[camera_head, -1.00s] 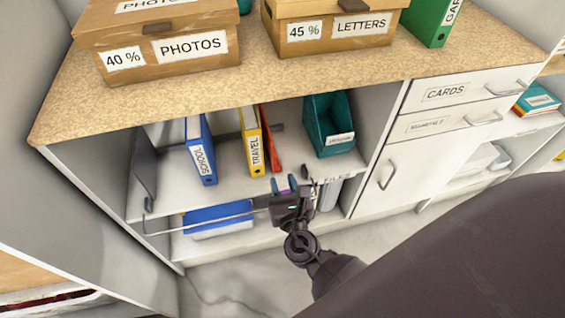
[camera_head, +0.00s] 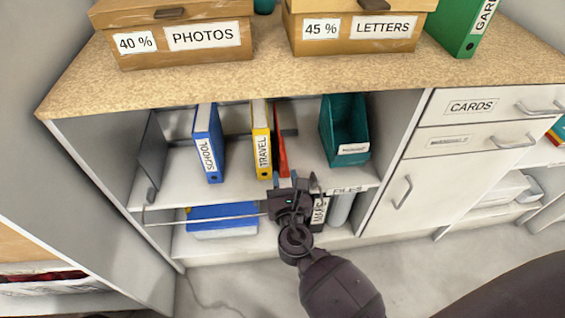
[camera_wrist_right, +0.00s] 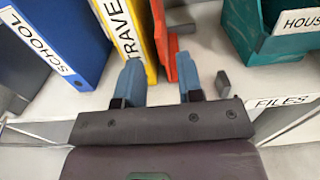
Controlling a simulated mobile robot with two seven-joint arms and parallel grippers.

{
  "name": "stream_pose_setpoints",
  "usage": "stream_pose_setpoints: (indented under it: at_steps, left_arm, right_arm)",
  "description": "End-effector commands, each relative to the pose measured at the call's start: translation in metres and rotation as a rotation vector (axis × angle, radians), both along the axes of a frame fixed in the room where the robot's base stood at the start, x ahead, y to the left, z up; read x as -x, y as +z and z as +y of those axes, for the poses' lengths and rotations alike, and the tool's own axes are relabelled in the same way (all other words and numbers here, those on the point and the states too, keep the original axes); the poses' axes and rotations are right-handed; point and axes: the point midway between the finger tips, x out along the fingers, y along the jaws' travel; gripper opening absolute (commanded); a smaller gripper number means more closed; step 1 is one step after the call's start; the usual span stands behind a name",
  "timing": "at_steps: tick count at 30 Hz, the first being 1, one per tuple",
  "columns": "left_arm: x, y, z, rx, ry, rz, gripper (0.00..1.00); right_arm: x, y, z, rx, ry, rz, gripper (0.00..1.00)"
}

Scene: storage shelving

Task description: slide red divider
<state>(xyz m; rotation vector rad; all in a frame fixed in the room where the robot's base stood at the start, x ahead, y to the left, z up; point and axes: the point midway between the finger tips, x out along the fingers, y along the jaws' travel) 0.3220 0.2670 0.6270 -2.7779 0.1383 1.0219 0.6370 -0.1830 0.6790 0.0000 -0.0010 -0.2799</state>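The red divider (camera_head: 281,155) stands upright on the shelf, just right of the yellow TRAVEL binder (camera_head: 262,142). In the right wrist view the divider (camera_wrist_right: 173,55) shows as an orange-red upright panel beside the yellow binder (camera_wrist_right: 125,35). My right gripper (camera_head: 283,180) is in front of the shelf, just below the divider's front edge in the head view. In the wrist view its two blue fingers (camera_wrist_right: 160,75) are spread apart, with the divider's lower front showing beyond and between them. I see no contact. My left gripper is not in view.
A blue SCHOOL binder (camera_head: 208,145) stands left of the yellow one. A teal holder (camera_head: 345,135) stands to the right, with free shelf between it and the divider. A metal rail (camera_head: 200,219) runs along the lower front. A worktop (camera_head: 270,78) overhangs the shelf.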

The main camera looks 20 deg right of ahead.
Motion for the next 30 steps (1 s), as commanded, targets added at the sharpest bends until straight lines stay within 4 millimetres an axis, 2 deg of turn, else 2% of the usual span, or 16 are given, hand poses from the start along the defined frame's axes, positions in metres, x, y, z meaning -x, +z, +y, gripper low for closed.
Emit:
stream_pose_setpoints:
  at_steps: [3,9,15,23,30]
  left_arm:
    - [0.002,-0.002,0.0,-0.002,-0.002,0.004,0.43]
    - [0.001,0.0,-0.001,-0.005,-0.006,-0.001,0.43]
    - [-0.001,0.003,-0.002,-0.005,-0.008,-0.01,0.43]
    - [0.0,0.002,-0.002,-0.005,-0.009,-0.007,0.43]
    - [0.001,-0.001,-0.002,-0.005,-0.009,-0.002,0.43]
  right_arm:
    - [-0.019,-0.001,-0.005,0.001,0.0,0.001,0.34]
    - [-0.04,-0.001,-0.012,0.0,-0.001,0.001,0.34]
    - [-0.049,-0.001,-0.014,0.001,0.0,0.001,0.34]
    - [-0.049,-0.001,-0.015,0.001,0.0,0.001,0.34]
    - [-0.049,0.0,-0.014,0.001,0.0,0.001,0.0]
